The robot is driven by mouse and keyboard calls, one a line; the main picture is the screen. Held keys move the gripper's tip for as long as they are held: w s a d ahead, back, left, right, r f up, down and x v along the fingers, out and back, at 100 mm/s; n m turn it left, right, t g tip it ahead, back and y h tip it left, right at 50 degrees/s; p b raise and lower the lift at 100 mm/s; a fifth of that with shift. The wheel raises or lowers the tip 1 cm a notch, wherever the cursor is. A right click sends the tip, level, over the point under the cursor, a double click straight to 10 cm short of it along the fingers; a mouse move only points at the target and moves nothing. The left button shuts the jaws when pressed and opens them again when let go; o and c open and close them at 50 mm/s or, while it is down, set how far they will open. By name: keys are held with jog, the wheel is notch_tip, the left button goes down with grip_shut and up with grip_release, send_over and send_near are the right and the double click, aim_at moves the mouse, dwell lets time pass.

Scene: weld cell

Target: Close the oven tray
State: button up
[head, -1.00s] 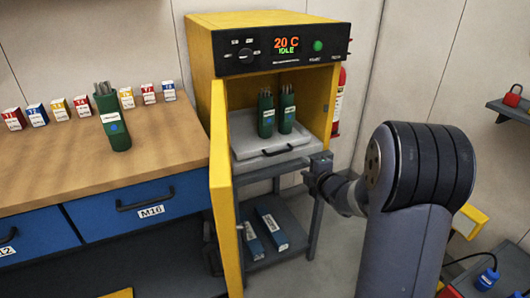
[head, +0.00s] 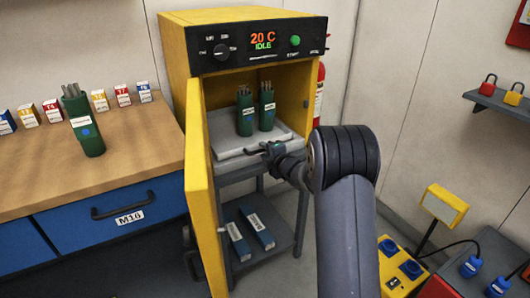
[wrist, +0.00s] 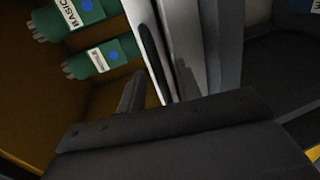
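The oven tray (head: 225,147) is a light grey slab in the open yellow oven. Its front part extends out of the opening. Two green canisters (head: 245,112) (head: 267,106) stand upright on it. The tray's dark handle (head: 250,150) lies near the front edge. My gripper (head: 271,150) is at the tray's front right, close to the handle; contact is unclear. In the wrist view, a dark finger (wrist: 131,92) is beside the pale tray edge (wrist: 160,60), with the canisters at upper left. The finger gap is not clear.
The yellow oven door (head: 200,195) hangs open on the left. A grey stand (head: 265,255) below holds two dark boxes. A wooden bench (head: 110,165) with another green canister stands left. A yellow box (head: 400,270) stands right of my arm.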

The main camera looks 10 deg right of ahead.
jog(key=shift+w, duration=0.15)
grip_shut()
dwell(0.4)
